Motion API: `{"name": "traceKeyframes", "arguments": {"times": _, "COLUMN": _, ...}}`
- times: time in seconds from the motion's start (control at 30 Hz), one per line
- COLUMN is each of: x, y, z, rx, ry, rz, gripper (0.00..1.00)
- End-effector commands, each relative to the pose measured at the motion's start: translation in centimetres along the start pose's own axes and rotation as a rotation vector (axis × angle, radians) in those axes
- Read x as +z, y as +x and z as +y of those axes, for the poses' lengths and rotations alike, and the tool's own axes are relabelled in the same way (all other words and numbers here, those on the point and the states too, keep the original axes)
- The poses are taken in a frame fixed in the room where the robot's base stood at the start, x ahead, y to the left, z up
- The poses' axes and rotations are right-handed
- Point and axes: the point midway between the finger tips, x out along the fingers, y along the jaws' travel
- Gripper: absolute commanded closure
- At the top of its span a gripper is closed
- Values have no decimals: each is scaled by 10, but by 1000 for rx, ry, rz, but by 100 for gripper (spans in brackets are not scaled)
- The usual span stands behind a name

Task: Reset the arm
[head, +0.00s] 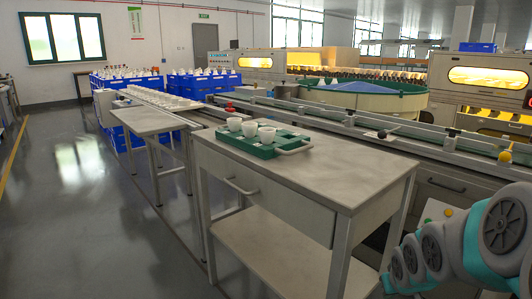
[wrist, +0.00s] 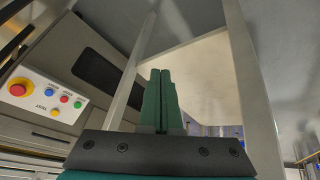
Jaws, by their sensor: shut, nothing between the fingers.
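My arm is folded low at the right edge of the head view, and its end does not show there. In the wrist view my gripper (wrist: 161,86) has its two green fingers together, with nothing between them. It points up past the legs and underside of a table, touching nothing that I can make out.
A grey table (head: 330,180) stands ahead, bearing a green tray (head: 262,151) with several white cups. A conveyor (head: 340,122) runs behind it. A control panel (wrist: 45,97) with a red button is at left in the wrist view. The floor (head: 70,230) at left is clear.

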Motion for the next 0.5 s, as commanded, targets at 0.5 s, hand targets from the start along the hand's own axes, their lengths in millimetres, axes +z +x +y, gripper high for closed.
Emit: {"name": "traceKeyframes", "arguments": {"times": 0.5, "x": 192, "y": -177, "z": -122, "rx": -114, "ry": 8, "rz": -580, "gripper": 100}}
